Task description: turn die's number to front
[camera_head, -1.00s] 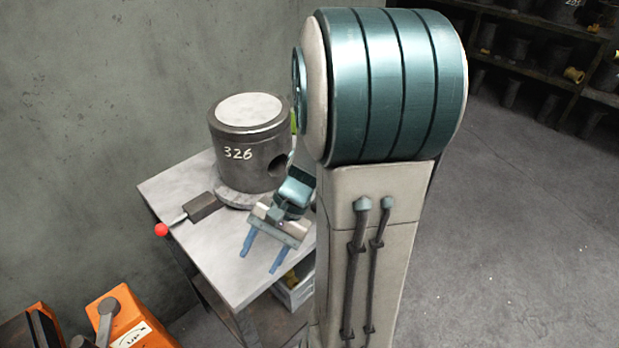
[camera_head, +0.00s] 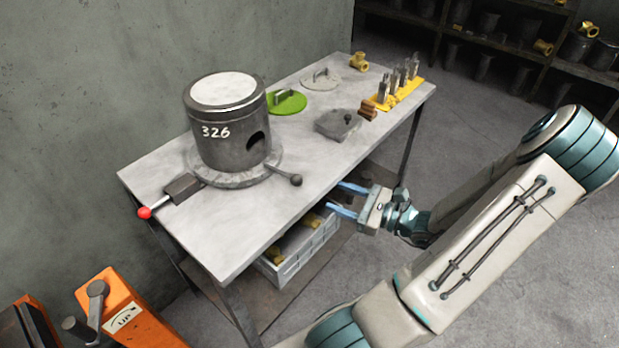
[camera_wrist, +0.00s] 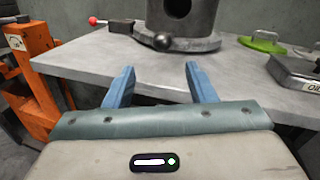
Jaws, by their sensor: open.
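The die (camera_head: 226,128) is a dark grey cylinder with a pale top and a round hole in its side. The number 326 is written in white on its left-facing side in the head view. It stands on a round turntable base (camera_head: 236,179) with a black-knobbed handle (camera_head: 284,175) and a red-knobbed lever (camera_head: 163,201). In the wrist view the die (camera_wrist: 182,14) is cut off at the top, its hole showing and its number not. My gripper (camera_head: 347,199) is open and empty at the table's near edge, apart from the die and handle.
A grey crate (camera_head: 300,257) sits below. Orange equipment (camera_head: 125,310) stands at lower left. The table's front part is clear.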

